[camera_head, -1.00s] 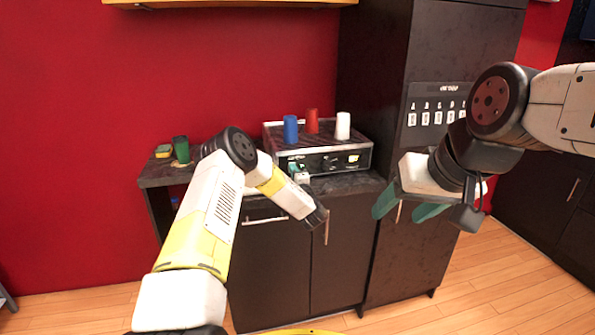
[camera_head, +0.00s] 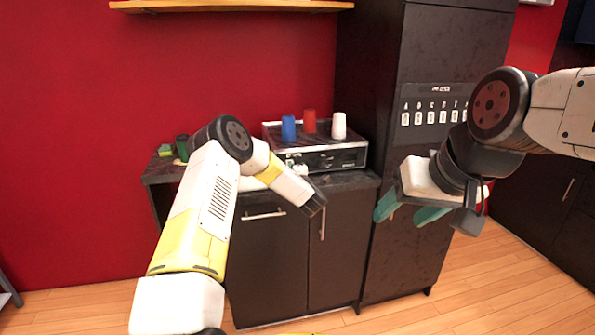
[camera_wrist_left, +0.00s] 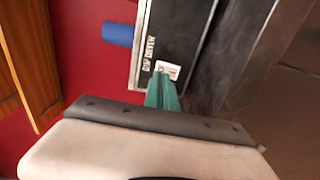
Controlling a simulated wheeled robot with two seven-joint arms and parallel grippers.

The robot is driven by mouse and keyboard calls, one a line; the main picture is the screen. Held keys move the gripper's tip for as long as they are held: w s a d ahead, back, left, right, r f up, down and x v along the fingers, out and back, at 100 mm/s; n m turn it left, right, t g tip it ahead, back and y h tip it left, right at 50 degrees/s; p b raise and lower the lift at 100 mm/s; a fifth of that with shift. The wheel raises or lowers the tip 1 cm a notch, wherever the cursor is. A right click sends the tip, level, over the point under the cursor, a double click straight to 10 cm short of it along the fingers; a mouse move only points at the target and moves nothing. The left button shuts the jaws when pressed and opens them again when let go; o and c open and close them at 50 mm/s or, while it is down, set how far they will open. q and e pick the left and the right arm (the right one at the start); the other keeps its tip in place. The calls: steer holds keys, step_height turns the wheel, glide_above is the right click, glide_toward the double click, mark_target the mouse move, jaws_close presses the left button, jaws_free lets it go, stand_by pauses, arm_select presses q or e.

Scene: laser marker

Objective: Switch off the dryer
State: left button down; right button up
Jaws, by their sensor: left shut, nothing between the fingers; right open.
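The cup dryer (camera_head: 347,158) is a dark box with a pale-edged front, standing on the counter. In the left wrist view its black front panel (camera_wrist_left: 150,40) reads "CUP DRYER" and carries a small white switch plate (camera_wrist_left: 171,68). My left gripper (camera_wrist_left: 160,78) is shut and empty, its teal fingertips at the edge of that plate and partly covering it. I cannot tell whether they touch it or how the switch is set. In the head view the left arm reaches to the dryer's front. My right gripper (camera_head: 405,215) is open and empty, in front of the tall cabinet.
A blue cup (camera_head: 288,129), a red cup (camera_head: 310,121) and a white cup (camera_head: 339,126) stand on the dryer. The tall dark cabinet (camera_head: 425,60) rises to its right. A green item (camera_head: 182,146) is at the counter's left end. A wooden shelf (camera_head: 230,5) hangs above.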

arm_select(q)
steer(key=shift+s+d+r, duration=0.1)
steer(key=shift+s+d, duration=0.2)
steer(key=shift+s, duration=0.35)
steer(key=v, duration=0.9)
steer(key=shift+s+r, duration=0.2)
arm_select(e)
steer(key=shift+s+d, duration=0.15)
steer(key=shift+s, duration=0.15)
